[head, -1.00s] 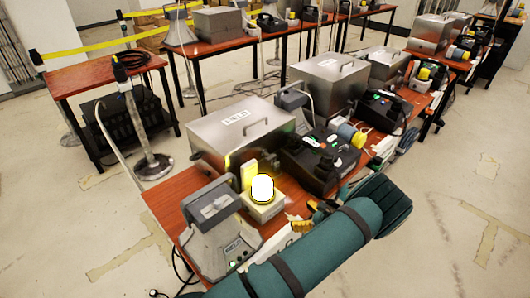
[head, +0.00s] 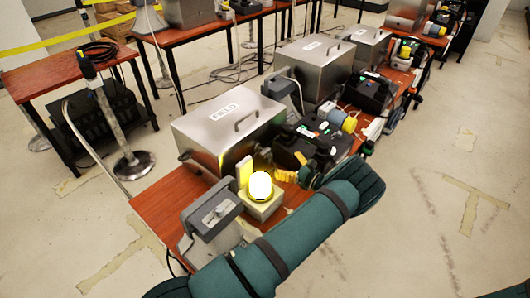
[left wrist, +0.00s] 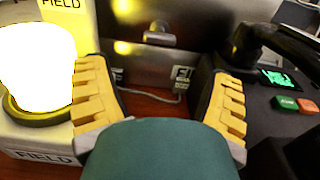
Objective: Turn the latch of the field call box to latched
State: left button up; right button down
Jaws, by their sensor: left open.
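The field call box is a brushed metal box (head: 225,125) with a FIELD label on its lid and a carry handle on top. In the left wrist view its front face (left wrist: 150,65) fills the upper middle. A small metal latch-like fitting (left wrist: 160,36) sits there; I cannot tell its setting. My left gripper (left wrist: 161,72) is open and empty, its yellow fingers spread left and right below that fitting, apart from it. In the head view the left gripper (head: 293,177) is in front of the box, partly hidden by my own arm. My right gripper is not in view.
A glowing lamp (head: 260,186) on a pale base stands close left of the gripper; it also shows in the left wrist view (left wrist: 38,65). A black phone unit (head: 305,148) stands close right. A grey desk device (head: 210,220) is at the near left. The red-brown table (head: 155,205) is crowded.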

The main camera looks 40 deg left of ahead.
aim_at(267, 153)
pick_arm(q)
jog(key=a, duration=0.9)
jog(key=shift+w+a, duration=0.35)
jog(key=shift+a, duration=0.05)
jog(key=c, duration=1.2)
